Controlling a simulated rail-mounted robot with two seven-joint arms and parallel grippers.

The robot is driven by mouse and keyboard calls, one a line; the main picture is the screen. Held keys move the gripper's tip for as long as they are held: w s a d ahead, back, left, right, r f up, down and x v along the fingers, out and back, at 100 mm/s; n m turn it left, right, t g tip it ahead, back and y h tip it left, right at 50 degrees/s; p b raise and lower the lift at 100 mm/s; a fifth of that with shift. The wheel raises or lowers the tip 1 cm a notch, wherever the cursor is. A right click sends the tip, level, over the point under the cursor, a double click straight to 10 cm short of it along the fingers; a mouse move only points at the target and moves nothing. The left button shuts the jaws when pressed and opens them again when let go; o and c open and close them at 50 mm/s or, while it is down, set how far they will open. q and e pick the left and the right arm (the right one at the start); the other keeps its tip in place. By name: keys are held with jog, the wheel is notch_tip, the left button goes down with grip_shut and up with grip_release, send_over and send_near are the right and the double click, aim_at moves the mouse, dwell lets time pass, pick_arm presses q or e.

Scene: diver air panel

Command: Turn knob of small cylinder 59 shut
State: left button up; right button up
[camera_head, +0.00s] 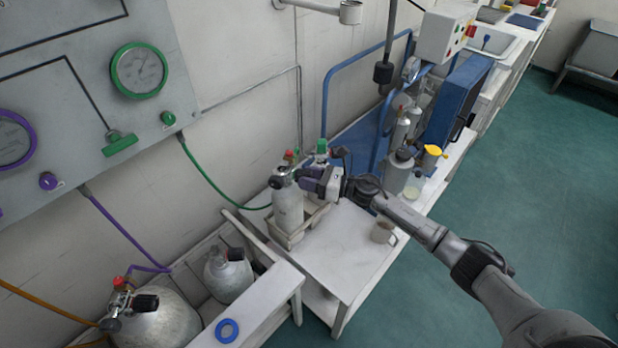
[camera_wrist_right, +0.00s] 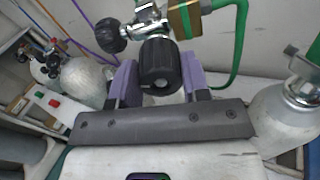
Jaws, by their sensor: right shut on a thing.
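A small white-grey cylinder (camera_head: 288,208) stands upright in a wooden crate (camera_head: 290,240) on the white bench; I take it for cylinder 59, though no number is readable. Its metal valve (camera_wrist_right: 148,22) carries a ribbed black knob (camera_wrist_right: 160,66), with a brass block (camera_wrist_right: 185,20) and green hose beside it. My right gripper (camera_head: 304,179) reaches the valve from the right. In the wrist view its purple fingers (camera_wrist_right: 159,74) are shut on the black knob, one on each side. The knob is hidden in the head view. My left gripper is not in view.
Bottles (camera_head: 400,165) and a blue case (camera_head: 458,100) stand behind. The green floor at right is open.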

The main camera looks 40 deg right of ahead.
jog(key=c, duration=0.3)
